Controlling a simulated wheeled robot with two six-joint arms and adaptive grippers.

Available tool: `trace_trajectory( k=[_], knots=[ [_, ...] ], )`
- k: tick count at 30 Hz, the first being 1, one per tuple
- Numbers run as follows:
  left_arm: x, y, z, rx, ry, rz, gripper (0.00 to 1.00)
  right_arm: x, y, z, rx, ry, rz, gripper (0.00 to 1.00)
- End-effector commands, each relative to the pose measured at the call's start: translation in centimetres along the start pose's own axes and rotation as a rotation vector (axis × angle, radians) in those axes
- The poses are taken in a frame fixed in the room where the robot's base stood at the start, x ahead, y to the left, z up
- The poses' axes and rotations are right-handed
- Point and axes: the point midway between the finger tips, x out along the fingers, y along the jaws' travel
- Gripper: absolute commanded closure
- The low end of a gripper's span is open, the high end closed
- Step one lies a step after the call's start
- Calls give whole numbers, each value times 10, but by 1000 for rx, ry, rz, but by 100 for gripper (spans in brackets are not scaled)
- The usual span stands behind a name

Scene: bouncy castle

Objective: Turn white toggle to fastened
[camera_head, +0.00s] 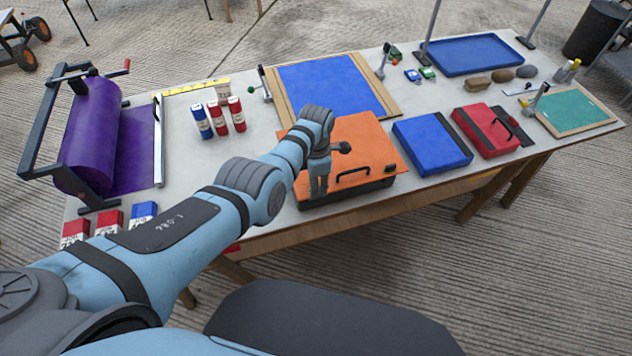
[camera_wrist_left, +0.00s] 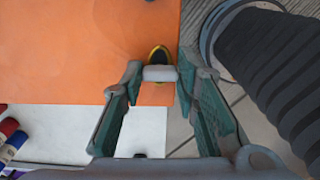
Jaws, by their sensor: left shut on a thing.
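The white toggle (camera_wrist_left: 160,73) is a short pale bar in front of a small yellow-rimmed dark fitting (camera_wrist_left: 158,55). It lies at the edge of an orange panel (camera_wrist_left: 90,60) in the left wrist view. My left gripper (camera_wrist_left: 160,76) is shut on the toggle, with one green-padded finger at each end. In the head view, the panel is the orange top of a dark case (camera_head: 365,150) with a black handle. My left gripper (camera_head: 318,186) is at its front left corner, where my arm hides the toggle. My right gripper is not in view.
The case stands at the front edge of a white table (camera_head: 225,165). Red and blue tubes (camera_head: 219,117) and a purple roll (camera_head: 95,135) are to its left. A blue case (camera_head: 431,144) and a red case (camera_head: 487,130) are to its right. A blue board (camera_head: 330,88) lies behind.

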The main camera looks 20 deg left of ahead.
Motion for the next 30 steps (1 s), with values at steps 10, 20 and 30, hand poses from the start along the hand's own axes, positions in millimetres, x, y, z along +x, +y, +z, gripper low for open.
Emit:
trace_trajectory(
  k=[10, 20, 30],
  knots=[
    [0, 1, 0, -1, -1, 2, 62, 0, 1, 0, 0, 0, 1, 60],
    [0, 0, 0, 0, -1, 0, 52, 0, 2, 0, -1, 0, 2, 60],
    [-49, 1, 2, -1, -6, 5, 52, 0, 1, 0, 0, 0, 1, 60]
  ],
)
